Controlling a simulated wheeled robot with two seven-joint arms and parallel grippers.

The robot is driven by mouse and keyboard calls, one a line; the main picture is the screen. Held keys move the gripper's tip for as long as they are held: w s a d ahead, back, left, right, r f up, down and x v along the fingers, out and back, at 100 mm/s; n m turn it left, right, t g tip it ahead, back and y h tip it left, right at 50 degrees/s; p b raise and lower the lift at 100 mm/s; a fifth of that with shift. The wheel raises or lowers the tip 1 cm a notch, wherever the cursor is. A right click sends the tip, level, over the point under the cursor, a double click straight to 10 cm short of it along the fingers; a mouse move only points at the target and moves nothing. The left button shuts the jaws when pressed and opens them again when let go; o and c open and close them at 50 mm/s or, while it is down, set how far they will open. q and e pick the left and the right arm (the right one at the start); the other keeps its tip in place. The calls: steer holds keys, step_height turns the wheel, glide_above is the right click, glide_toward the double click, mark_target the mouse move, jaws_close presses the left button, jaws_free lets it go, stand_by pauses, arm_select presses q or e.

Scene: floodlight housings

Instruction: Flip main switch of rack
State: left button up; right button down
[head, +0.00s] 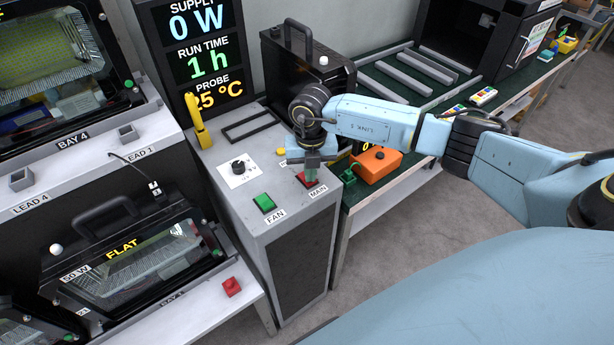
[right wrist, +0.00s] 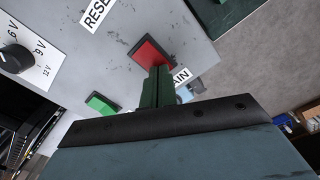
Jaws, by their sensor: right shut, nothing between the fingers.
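The red main switch (head: 307,179) sits on the sloped grey top of the rack's control cabinet (head: 285,230), above its MAIN label. In the right wrist view the red switch (right wrist: 149,53) shows just beyond the fingertips. My right gripper (head: 311,173) points down at the switch, shut and empty. In the right wrist view its closed green fingers (right wrist: 156,72) overlap the switch's near end and part of the label. I cannot tell whether they touch it. My left gripper is not in view.
A green FAN switch (head: 265,203) lies left of the main switch, and a black knob (head: 238,167) behind it. The display (head: 200,55) reads supply 0 W. An orange box (head: 376,164) stands right on the green bench. Floodlight housings (head: 130,250) fill the left.

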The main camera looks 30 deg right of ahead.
steer(key=shift+f, duration=0.2)
steer(key=shift+r+p, duration=0.6)
steer(key=shift+r, duration=0.15)
step_height(320, 180, up, 6)
steer(key=p, duration=0.4)
steer(key=shift+f, duration=0.2)
steer(key=shift+a, duration=0.1)
